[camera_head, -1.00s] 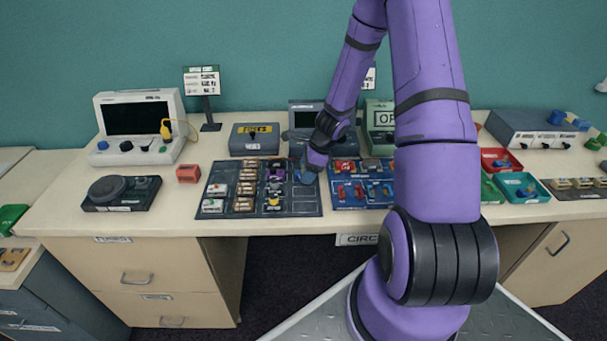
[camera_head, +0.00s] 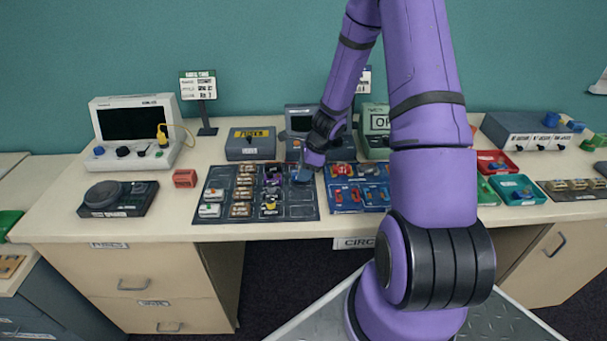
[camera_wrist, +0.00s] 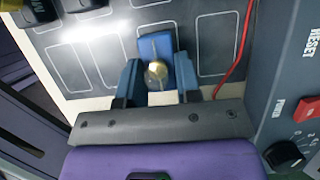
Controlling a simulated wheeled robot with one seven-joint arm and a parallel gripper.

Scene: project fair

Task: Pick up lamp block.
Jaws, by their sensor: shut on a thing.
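The lamp block, a small blue block with a round brass-coloured bulb (camera_wrist: 158,46), stands between the two blue fingers of my gripper (camera_wrist: 157,80) in the wrist view. The fingers are shut on it from both sides. Behind the block is the dark board (camera_wrist: 112,66) with white-outlined slots; I cannot tell whether the block touches it. In the head view my gripper (camera_head: 303,174) is over the right side of the dark board (camera_head: 292,212), and the block is too small to make out there.
Several small blocks (camera_head: 241,193) fill the board's left and middle columns. A blue board with red parts (camera_head: 344,196) lies close on the right. Grey instrument boxes (camera_head: 251,142) stand behind. In the wrist view a red wire (camera_wrist: 239,48) and a panel with a knob (camera_wrist: 286,153) are close on the right.

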